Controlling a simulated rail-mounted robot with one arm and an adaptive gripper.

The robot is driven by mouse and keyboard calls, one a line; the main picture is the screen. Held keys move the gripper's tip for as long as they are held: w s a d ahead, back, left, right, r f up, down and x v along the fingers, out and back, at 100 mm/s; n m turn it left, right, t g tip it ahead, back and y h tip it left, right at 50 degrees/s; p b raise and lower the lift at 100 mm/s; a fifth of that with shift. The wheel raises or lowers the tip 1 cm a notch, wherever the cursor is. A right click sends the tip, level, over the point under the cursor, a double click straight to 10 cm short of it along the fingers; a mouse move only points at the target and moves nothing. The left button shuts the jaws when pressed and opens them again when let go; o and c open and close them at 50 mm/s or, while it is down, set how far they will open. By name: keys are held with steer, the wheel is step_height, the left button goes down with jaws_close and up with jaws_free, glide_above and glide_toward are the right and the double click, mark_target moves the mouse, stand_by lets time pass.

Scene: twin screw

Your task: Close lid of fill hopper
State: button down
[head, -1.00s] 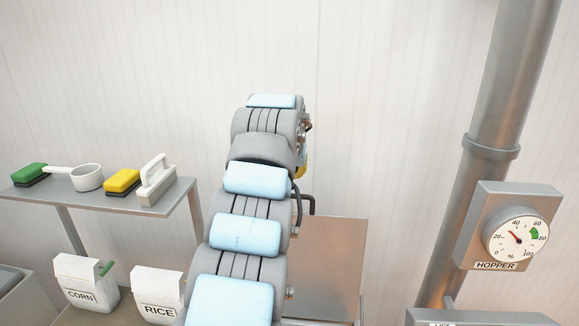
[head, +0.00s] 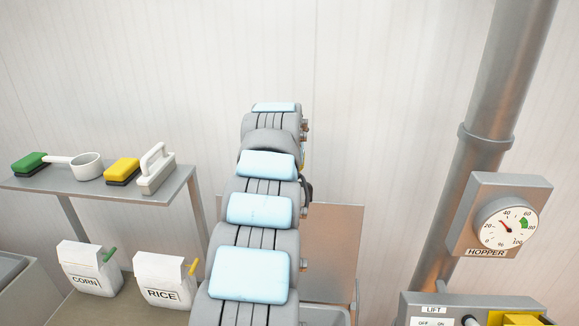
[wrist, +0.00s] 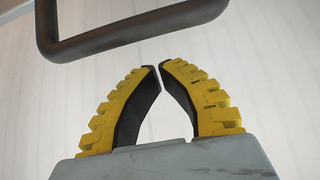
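The lid (head: 336,250) is a flat metal panel standing raised, partly hidden behind my arm in the head view. In the head view my arm hides most of the gripper.
A grey metal rim (head: 335,314) shows below the lid. At right are a steel pipe (head: 500,100), the HOPPER gauge (head: 505,224) and a LIFT control box (head: 433,310). At left, a shelf (head: 100,200) holds brushes and a scoop, above CORN (head: 88,266) and RICE (head: 160,277) containers.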

steer(key=shift+s, duration=0.15)
steer(key=shift+s+a+b, duration=0.1)
steer(key=shift+s+b, duration=0.6)
steer(key=shift+s, duration=1)
steer(key=shift+s+a+f+b, duration=0.1)
steer(key=shift+s+b, duration=0.05)
steer(key=shift+b, duration=0.3)
